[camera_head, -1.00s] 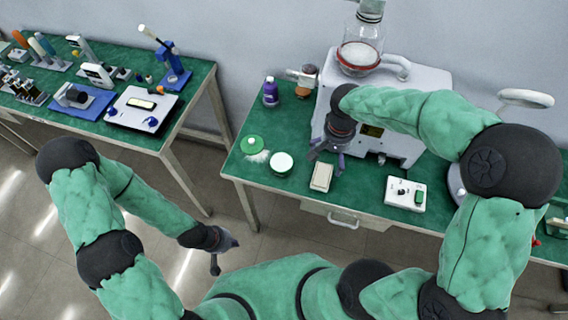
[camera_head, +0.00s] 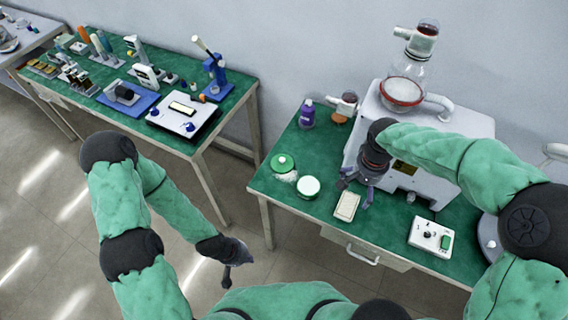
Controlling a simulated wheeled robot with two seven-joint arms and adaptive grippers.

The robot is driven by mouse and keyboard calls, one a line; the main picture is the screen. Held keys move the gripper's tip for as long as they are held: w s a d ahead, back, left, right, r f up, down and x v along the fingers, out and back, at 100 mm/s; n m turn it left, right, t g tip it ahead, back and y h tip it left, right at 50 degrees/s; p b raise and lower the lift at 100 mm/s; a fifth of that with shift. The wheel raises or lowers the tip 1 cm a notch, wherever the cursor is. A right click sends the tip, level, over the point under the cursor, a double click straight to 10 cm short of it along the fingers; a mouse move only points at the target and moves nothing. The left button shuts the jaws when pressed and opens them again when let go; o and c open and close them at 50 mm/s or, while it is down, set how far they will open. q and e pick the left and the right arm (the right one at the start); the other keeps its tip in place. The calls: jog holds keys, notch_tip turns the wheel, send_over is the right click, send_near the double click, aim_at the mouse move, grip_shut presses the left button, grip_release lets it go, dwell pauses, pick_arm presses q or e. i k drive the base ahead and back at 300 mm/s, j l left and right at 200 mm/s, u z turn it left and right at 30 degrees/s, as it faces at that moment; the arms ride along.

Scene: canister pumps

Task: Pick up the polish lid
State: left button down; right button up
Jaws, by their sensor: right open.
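A round green lid (camera_head: 282,162) with a small pale spot in its middle lies flat on the green-topped table at its left part. Just right and nearer is a round green jar (camera_head: 308,187) with a white top face. My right gripper (camera_head: 355,193) is open and empty, pointing down over the table, right of the jar and apart from the lid. My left gripper (camera_head: 237,275) hangs low in front of the table, over the floor; its finger opening is too small to read.
A cream block (camera_head: 347,206) lies below my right gripper. A large white machine with a glass flask (camera_head: 405,88) stands behind it. A purple bottle (camera_head: 307,113) stands behind the lid. A white control box (camera_head: 430,235) is at right. Another table with tools is at left.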

aim_at(282, 163)
jog(key=i+j, duration=0.15)
jog(key=j, duration=0.25)
jog(key=i+j, duration=0.15)
jog(key=j, duration=0.25)
jog(key=i+j, duration=0.15)
jog(key=j, duration=0.25)
